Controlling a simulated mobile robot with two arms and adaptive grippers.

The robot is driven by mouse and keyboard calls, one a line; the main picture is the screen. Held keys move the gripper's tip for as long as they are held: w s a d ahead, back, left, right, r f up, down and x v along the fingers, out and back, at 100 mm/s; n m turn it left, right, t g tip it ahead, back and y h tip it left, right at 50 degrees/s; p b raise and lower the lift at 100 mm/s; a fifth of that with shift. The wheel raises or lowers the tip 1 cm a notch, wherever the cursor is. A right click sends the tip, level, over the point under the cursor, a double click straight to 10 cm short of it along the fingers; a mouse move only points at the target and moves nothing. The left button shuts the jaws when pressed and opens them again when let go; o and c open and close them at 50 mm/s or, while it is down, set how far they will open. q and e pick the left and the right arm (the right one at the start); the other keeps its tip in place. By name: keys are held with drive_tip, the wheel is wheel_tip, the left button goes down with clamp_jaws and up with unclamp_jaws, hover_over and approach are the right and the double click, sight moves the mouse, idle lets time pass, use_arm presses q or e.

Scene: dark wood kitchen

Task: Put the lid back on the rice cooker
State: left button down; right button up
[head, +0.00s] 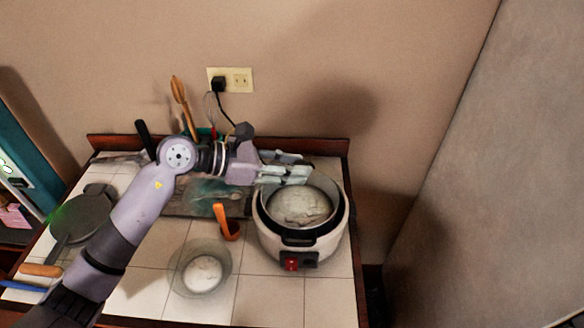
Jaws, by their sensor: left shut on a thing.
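The rice cooker (272,243) stands upright on the right of the tiled counter, a white body with a dark rim and a red switch in front. A pale, mottled round surface shows within its rim. My left gripper (290,173) is at the cooker's back left rim, shut on what appears to be the lid (325,181). The lid's outline is hard to make out against the cooker, and the fingers hide part of its edge. I cannot tell whether it touches the rim. My right gripper is not in view.
A clear round dish (203,274) with a pale middle stands left of the cooker. An orange-handled utensil (222,220) is close to the cooker. A dark pan (82,216) lies at the left. A plug (218,84) sits in the wall outlet. The front tiles are partly clear.

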use_arm(q)
drive_tip(key=shift+f, duration=0.75)
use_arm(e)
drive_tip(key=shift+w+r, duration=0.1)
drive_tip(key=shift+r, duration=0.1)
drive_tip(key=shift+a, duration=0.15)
use_arm(q)
drive_tip(key=shift+f+b, duration=0.4)
drive_tip(key=shift+f, duration=0.25)
drive_tip(key=c, duration=1.5)
unclamp_jaws()
drive_tip(key=shift+o, duration=1.5)
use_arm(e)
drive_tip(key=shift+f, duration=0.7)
